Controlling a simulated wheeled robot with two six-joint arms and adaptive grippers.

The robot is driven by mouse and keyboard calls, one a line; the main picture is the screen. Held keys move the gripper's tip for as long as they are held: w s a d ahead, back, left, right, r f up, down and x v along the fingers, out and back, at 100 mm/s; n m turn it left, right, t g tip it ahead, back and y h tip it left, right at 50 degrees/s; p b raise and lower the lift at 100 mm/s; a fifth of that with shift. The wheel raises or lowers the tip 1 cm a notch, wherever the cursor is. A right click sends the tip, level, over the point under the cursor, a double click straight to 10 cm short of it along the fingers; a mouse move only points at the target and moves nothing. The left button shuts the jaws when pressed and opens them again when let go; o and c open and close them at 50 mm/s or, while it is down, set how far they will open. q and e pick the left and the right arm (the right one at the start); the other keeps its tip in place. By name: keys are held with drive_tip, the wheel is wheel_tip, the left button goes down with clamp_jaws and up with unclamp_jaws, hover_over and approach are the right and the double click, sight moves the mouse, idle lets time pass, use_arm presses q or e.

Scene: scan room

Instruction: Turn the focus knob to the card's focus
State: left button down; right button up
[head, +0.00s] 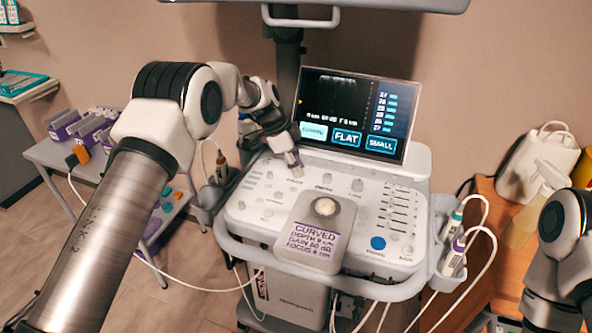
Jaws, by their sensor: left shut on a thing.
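My left gripper (291,159) reaches down to the upper left of the ultrasound console's control panel (262,178) and is shut on a knob there. The gripper mostly hides this knob, and its label is too small to read surely; it appears to be the focus knob. The card (318,236) lies tilted on the panel's front middle and reads CURVED, DEPTH, GAIN and FOCUS, with the focus figure looking like 6 cm. The screen (355,112) shows a dark scan image, a small settings line and several blue boxes. My right gripper is out of view.
Two more knobs (357,184) and sliders (400,205) are right of my left gripper. Probes (452,258) with white cables hang at the console's right side. A wooden table (490,215) holds a white jug (540,165) and a bottle. A cart with purple bins (90,130) stands left.

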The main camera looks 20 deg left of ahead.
use_arm(q)
drive_tip(key=shift+f+m+g, duration=0.25)
drive_tip(key=shift+m+g, duration=0.05)
drive_tip(key=shift+m, duration=0.3)
drive_tip(key=shift+s+d, duration=0.1)
drive_tip(key=c, duration=1)
unclamp_jaws()
drive_tip(key=shift+o, duration=0.3)
drive_tip(key=shift+d, duration=0.1)
drive_tip(key=v, duration=1.2)
drive_tip(key=shift+w, duration=0.25)
